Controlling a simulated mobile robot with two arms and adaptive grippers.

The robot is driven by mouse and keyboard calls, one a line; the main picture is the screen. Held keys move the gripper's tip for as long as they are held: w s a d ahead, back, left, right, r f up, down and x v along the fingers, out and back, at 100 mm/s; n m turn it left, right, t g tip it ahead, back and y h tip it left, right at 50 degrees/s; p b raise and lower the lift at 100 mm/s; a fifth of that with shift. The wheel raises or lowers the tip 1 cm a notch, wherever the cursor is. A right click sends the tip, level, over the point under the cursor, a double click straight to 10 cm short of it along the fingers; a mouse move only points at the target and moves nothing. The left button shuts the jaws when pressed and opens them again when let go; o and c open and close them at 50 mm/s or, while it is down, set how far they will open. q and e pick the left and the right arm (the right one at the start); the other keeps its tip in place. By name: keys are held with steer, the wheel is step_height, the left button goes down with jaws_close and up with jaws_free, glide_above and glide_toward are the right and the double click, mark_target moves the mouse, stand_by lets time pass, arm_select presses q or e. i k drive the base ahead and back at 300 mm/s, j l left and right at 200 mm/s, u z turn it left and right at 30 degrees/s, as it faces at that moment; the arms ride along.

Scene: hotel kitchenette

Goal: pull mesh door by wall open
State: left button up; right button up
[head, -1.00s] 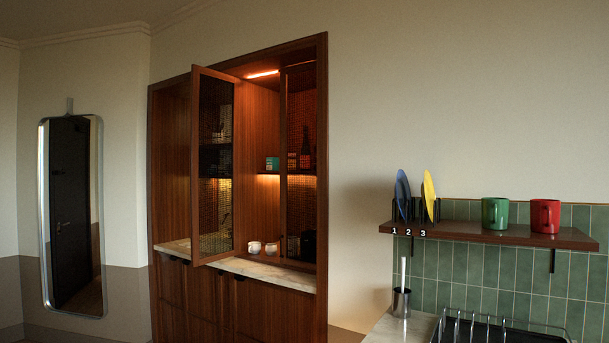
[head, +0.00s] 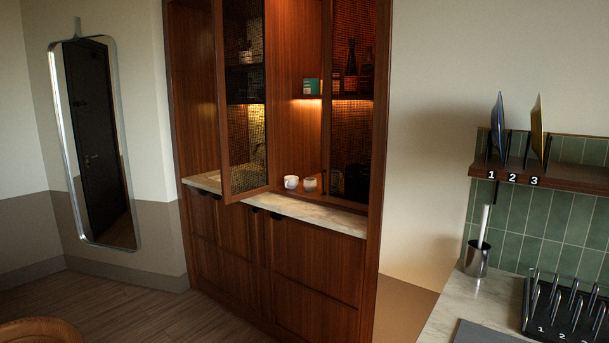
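A tall wooden cabinet (head: 313,271) stands against the wall in the head view. One of its mesh doors (head: 241,105) is swung out into the room, left of the cabinet's middle. A second mesh door (head: 354,105) sits at the right side of the cabinet, beside the bare wall, and looks closed. Bottles and a dark object show dimly through its mesh. Neither of my grippers shows in the head view.
A marble ledge (head: 330,217) runs below the doors, with white cups (head: 291,182) on it. A wall shelf (head: 560,180) with plates and a counter (head: 480,295) with a black rack (head: 565,310) are at right. Wooden floor (head: 150,310) is clear before the cabinet; a brown rounded object (head: 40,331) is bottom left.

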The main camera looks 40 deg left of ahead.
mark_target(327, 5)
steer(key=i+j+u, duration=0.45)
steer(key=i+j, duration=1.35)
